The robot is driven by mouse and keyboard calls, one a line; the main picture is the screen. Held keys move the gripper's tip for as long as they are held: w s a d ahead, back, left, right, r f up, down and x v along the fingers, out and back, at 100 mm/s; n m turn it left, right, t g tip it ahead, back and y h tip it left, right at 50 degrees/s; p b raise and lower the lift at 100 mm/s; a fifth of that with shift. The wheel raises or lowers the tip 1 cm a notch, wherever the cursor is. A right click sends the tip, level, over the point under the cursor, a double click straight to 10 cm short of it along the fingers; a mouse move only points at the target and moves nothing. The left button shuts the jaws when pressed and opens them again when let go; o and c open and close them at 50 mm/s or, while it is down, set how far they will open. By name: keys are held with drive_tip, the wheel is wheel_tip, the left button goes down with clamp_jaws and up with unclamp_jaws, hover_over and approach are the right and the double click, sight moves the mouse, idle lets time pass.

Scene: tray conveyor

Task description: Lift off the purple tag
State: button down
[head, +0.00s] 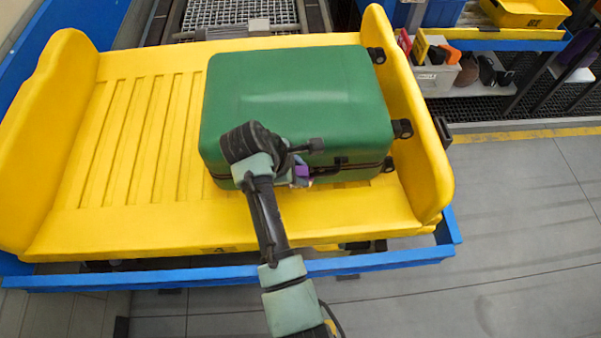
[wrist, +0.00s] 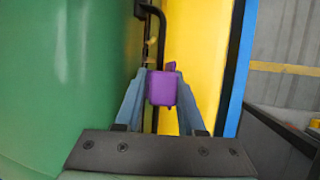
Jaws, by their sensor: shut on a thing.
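The purple tag (wrist: 162,90) is between my gripper's two fingertips in the wrist view, close to a black handle (wrist: 160,35) on the suitcase's side. My gripper (wrist: 161,98) is shut on the tag. In the head view a small part of the tag (head: 302,171) shows at the suitcase's near side, beside my gripper (head: 301,177), which my arm partly hides. The green suitcase (head: 300,95) lies flat on the yellow tray. I cannot tell whether the tag still touches the handle.
The yellow tray (head: 125,140) has raised ends and rests on a blue-edged conveyor (head: 390,259). Its left part is bare. Grey floor (head: 520,240) is clear at right.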

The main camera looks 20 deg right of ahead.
sight(304, 169)
drive_tip(key=r, duration=0.2)
drive_tip(key=s+r, duration=0.1)
drive_tip(key=r, duration=0.1)
drive_tip(key=shift+a+r, duration=0.1)
drive_tip(key=s+a+b, duration=0.2)
drive_tip(key=s+a, duration=0.3)
drive_tip(key=a, duration=0.8)
drive_tip(key=shift+s+r, duration=0.2)
drive_tip(key=shift+r, duration=0.15)
wheel_tip(304, 169, up, 6)
drive_tip(key=p, duration=0.8)
